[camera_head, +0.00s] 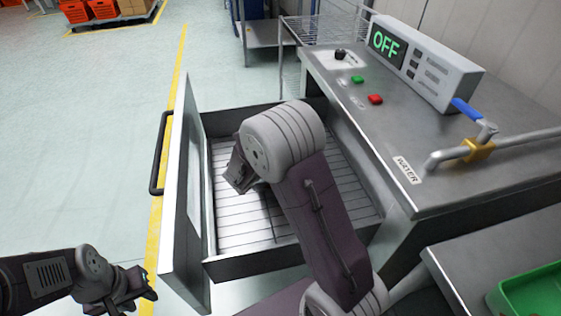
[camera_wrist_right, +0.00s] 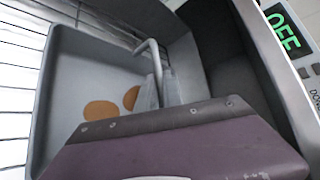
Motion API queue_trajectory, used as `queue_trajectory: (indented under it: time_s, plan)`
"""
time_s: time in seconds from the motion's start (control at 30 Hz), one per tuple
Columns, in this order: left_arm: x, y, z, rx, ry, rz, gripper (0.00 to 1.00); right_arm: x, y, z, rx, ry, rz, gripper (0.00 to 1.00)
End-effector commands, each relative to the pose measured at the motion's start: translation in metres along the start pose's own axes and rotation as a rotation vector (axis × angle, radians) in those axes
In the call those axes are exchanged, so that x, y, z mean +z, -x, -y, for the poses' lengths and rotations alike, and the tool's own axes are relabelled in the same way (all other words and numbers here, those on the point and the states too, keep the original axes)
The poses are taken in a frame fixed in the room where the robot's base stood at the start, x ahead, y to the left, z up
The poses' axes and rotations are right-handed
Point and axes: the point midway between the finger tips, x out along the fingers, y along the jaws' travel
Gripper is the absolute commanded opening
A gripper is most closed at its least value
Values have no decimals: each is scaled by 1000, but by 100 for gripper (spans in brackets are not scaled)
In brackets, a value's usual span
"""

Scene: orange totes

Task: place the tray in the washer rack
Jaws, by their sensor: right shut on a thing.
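The grey tray (camera_wrist_right: 70,85) shows in the right wrist view with two orange-brown round patches (camera_wrist_right: 100,110) on its floor. My right gripper (camera_wrist_right: 160,90) is shut on the tray at its right side. The wire washer rack (camera_head: 235,225) lies in the pulled-out drawer; its bars also show beside the tray in the right wrist view (camera_wrist_right: 18,75). I cannot tell whether the tray touches the bars. In the head view my right arm reaches over the rack and hides the tray. My left gripper (camera_head: 145,285) is at the lower left, outside the drawer and empty.
The drawer's front panel (camera_head: 190,200) with its black handle (camera_head: 157,155) stands at the left. The steel washer (camera_head: 440,170) carries an OFF display (camera_head: 387,45), buttons and a blue-handled tap (camera_head: 468,112). A green crate (camera_head: 530,292) is at the lower right.

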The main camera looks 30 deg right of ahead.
Motion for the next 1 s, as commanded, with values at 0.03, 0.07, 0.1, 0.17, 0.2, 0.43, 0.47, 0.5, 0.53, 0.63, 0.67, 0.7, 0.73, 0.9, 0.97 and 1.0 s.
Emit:
queue_trajectory:
  time_s: [0.03,0.07,0.1,0.17,0.2,0.43,0.47,0.5,0.53,0.63,0.67,0.7,0.73,0.9,0.97,1.0]
  plan:
    - [0,-2,0,0,0,0,36,2,-1,-4,-1,0,0,0]
    - [0,-2,0,0,0,0,36,4,-1,-5,-1,-1,0,0]
    - [0,-2,0,0,0,0,36,4,-1,-6,-1,-1,0,0]
    - [0,-2,0,0,0,0,36,4,-1,-6,-1,-1,0,0]
    - [0,-3,0,0,0,0,36,3,-2,-7,-1,0,-1,0]
    - [3,-26,0,0,0,0,36,-13,-18,-40,0,1,-1,0]
    - [3,-26,0,0,0,0,36,-13,-18,-41,0,1,-1,0]
    - [3,-25,0,0,0,0,36,-13,-18,-40,-1,-1,0,0]
    - [2,-24,0,0,0,0,36,-12,-17,-39,-1,-1,0,0]
    - [2,-23,0,0,0,0,36,-12,-17,-38,0,-1,0,0]
    - [2,-23,0,0,0,0,36,-12,-17,-38,0,-1,0,0]
    - [2,-23,0,0,0,0,36,-12,-17,-39,0,-1,0,0]
    - [2,-24,0,0,0,0,36,-13,-18,-40,0,-1,0,0]
    - [2,-24,0,0,0,0,36,-13,-18,-41,0,-1,0,32]
    - [2,-24,0,0,0,0,36,-13,-18,-41,0,-1,0,32]
    - [2,-24,0,0,0,0,36,-13,-18,-41,0,-1,0,32]
